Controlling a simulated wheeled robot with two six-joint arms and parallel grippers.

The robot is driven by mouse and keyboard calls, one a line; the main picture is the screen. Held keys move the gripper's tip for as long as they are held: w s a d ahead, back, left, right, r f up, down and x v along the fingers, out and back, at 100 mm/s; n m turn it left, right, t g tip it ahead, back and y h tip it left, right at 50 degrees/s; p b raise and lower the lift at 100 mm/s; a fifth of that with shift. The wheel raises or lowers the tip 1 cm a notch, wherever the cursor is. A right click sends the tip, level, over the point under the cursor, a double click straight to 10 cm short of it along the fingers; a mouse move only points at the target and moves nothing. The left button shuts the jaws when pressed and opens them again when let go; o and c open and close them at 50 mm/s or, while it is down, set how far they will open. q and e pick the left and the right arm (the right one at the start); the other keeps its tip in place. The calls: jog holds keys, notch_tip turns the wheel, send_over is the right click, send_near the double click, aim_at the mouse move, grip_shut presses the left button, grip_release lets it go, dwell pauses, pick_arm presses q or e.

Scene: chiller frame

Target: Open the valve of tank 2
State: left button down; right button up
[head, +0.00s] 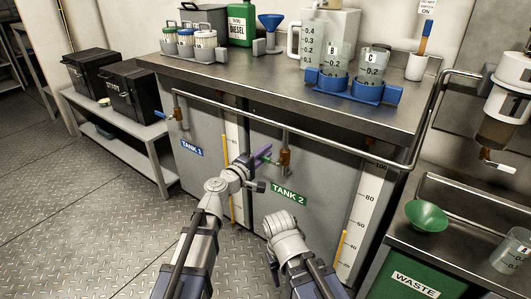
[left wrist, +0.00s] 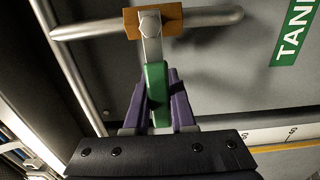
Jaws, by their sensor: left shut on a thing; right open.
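Tank 2 (head: 315,222) is a grey tank under the steel counter, with a green label "TANK 2" (head: 289,194). Its valve has a brass body (head: 285,160) on a short vertical pipe and a green lever (head: 265,153) pointing left, crosswise to that pipe. My left gripper (head: 249,160) is shut on the lever with its purple fingers. In the left wrist view the green lever (left wrist: 157,85) sits between the fingers (left wrist: 158,105), below the brass body (left wrist: 152,20). My right arm is low in the head view, and its fingers do not show.
Tank 1, labelled (head: 192,148), has a blue-handled valve (head: 164,115) to the left. A steel rail pipe (head: 340,151) runs along the counter front. The floor at left (head: 80,215) is clear.

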pick_arm(q)
jog(key=shift+f, duration=0.1)
dwell(0.8)
notch_tip(320, 180, down, 2)
jog(key=n+b, duration=0.1)
jog(key=n, duration=0.1)
jog(key=n+b, duration=0.1)
jog(key=n, duration=0.1)
jog(key=shift+s+d+f, duration=0.15)
jog(key=n+b, duration=0.1)
jog(key=f+n, duration=0.1)
jog(key=shift+s+d+f+n+b, duration=0.2)
jog(key=shift+d+n+b, duration=0.1)
jog(key=shift+b, duration=0.1)
jog(key=s+d+n, duration=0.1)
jog(key=n, duration=0.3)
jog(key=s+d+f+n+b, duration=0.1)
jog(key=d+n, duration=0.1)
jog(key=n, duration=0.2)
jog(key=s+d+f+n+b, duration=0.1)
jog(key=n, duration=0.3)
jog(key=shift+s+d+f, duration=0.15)
jog(key=shift+d+f, duration=0.05)
jog(key=shift+d, duration=0.05)
jog(key=shift+s+d, duration=0.1)
jog(key=shift+s+d+b, duration=0.1)
jog(key=shift+b, duration=0.2)
